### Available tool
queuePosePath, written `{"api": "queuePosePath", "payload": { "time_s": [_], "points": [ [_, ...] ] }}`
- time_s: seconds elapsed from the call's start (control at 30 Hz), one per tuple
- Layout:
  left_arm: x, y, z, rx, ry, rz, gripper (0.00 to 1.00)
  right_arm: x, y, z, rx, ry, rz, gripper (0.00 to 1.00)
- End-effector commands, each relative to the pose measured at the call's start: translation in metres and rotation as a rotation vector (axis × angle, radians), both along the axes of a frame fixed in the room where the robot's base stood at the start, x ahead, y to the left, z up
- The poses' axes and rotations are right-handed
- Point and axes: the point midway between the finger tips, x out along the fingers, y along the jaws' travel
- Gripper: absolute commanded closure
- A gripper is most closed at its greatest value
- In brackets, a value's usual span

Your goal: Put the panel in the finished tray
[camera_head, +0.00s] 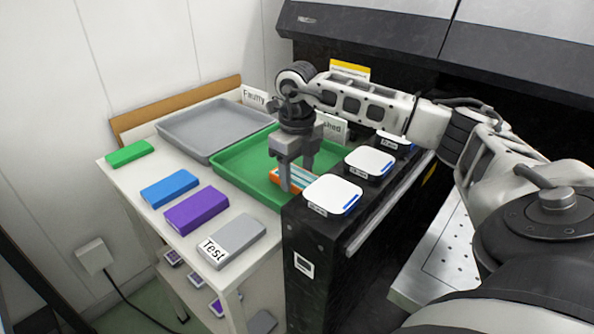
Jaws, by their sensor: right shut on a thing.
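The finished tray (236,165) is the green tray on the white table, with a partly hidden sign (331,127) reading "...shed" behind it. The panel (302,179), orange with pale and blue stripes, is at the tray's right front part. My right gripper (296,176) points down over the tray and is shut on the panel. The fingers hide part of the panel, and I cannot tell whether it touches the tray floor. My left gripper is not in view.
A grey tray (190,118) with a "Faulty" sign (254,97) stands left of the green one. Green (130,153), blue (170,188), purple (196,211) and grey "Test" (232,241) blocks line the table's front. White pads (333,195) sit on the black machine at right.

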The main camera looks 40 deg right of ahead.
Motion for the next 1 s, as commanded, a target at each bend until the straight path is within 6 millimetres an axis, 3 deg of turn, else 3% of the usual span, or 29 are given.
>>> {"api": "queuePosePath", "payload": {
  "time_s": [0.1, 0.13, 0.2, 0.6, 1.0],
  "points": [
    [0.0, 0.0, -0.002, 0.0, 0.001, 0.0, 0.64, 0.0, 0.0, -0.004, 0.001, 0.0, 0.001, 0.73],
    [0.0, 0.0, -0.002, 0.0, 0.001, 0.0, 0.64, 0.0, 0.0, -0.004, 0.001, 0.0, 0.001, 0.44],
    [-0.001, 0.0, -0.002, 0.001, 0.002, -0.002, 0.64, 0.0, 0.0, -0.003, 0.001, 0.0, 0.001, 0.24],
    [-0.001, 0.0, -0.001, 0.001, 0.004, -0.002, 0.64, 0.0, 0.0, 0.006, 0.0, -0.002, 0.001, 0.24],
    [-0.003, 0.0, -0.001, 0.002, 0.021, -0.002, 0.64, 0.001, 0.001, 0.087, 0.002, -0.004, 0.001, 0.24]
  ]
}}
